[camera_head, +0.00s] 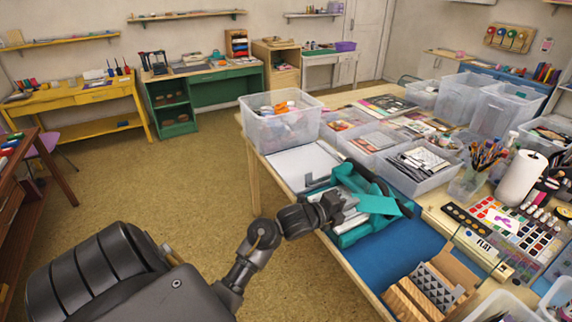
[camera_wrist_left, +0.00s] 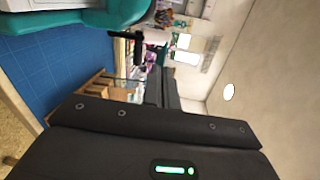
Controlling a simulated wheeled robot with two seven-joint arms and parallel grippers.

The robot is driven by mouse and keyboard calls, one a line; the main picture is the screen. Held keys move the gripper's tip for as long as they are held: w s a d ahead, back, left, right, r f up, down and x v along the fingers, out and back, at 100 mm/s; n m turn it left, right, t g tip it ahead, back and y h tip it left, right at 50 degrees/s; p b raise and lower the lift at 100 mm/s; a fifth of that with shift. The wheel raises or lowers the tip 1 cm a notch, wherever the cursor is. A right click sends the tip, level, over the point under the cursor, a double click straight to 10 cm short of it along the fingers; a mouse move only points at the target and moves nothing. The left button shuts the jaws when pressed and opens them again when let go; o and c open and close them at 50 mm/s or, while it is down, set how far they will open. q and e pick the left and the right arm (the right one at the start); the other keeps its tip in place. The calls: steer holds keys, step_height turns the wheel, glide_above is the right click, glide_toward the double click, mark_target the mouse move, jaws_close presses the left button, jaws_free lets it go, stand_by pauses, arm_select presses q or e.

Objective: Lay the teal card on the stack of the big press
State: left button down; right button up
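The big press (camera_head: 349,239) is teal with dark handle parts and lies near the table's left edge. The teal card (camera_head: 378,204) is a flat, bright teal sheet over the press in the head view, roughly level. My left gripper (camera_head: 343,206) reaches in from the left and appears shut on the card's left edge. In the wrist view the gripper fingers (camera_wrist_left: 163,88) are dark and close together, and the card cannot be made out. A teal body, likely the press (camera_wrist_left: 70,18), fills the top left there. The press's stack is hidden, and I cannot tell whether the card touches it. My right gripper is out of view.
A blue mat (camera_head: 398,257) covers the table by the press. A wooden rack (camera_head: 427,291) stands at the front. A white sheet (camera_head: 300,164) and a clear bin (camera_head: 282,120) lie behind. Clear trays (camera_head: 417,166) and a paint set (camera_head: 515,228) crowd the right.

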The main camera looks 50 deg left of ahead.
arm_select(q)
steer(key=s+a+f+n+t+y, duration=0.1)
steer(key=s+a+f+n+y, duration=0.2)
steer(key=a, duration=0.5)
steer(key=s+a+f+n+y, duration=0.3)
steer(key=s+a+f+y, duration=0.2)
steer(key=a, duration=0.4)
steer(key=shift+s+a+f+t, duration=0.2)
steer(key=shift+s+f+t, duration=0.2)
steer(key=shift+s+f, duration=0.6)
steer(key=shift+s+r, duration=0.1)
steer(key=w+d+f+b, duration=0.2)
steer(key=w+b, duration=0.1)
steer(key=w, duration=0.6)
steer(key=shift+w+d+b, duration=0.15)
steer(key=shift+d+b, duration=0.2)
steer(key=shift+d, duration=0.05)
